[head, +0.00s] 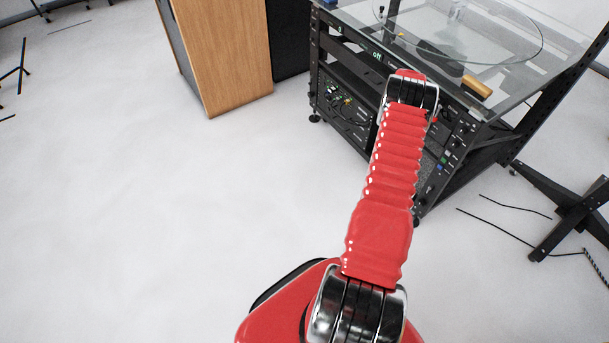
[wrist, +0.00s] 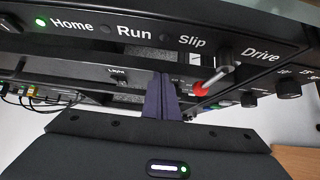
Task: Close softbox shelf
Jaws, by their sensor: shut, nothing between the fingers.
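The black rack under the turntable (head: 350,85) stands at the upper right of the head view, with controls on its front. I cannot tell which part is the softbox shelf. In the wrist view the front panel (wrist: 225,52) shows the labels Home, Run, Slip and Drive. A metal lever with a red tip (wrist: 202,88) sticks out below Slip. A switch label reads Light (wrist: 117,72). My gripper (wrist: 161,80) is shut and empty, its dark fingers close to the panel, left of the lever. I cannot tell whether they touch it. In the head view my arm hides the gripper.
A glass top with a round glass disc (head: 470,30) covers the rack. A wooden cabinet (head: 220,55) stands left of it. A black stand base (head: 570,205) and thin cables (head: 515,205) lie at the right. The white floor at left is mostly clear.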

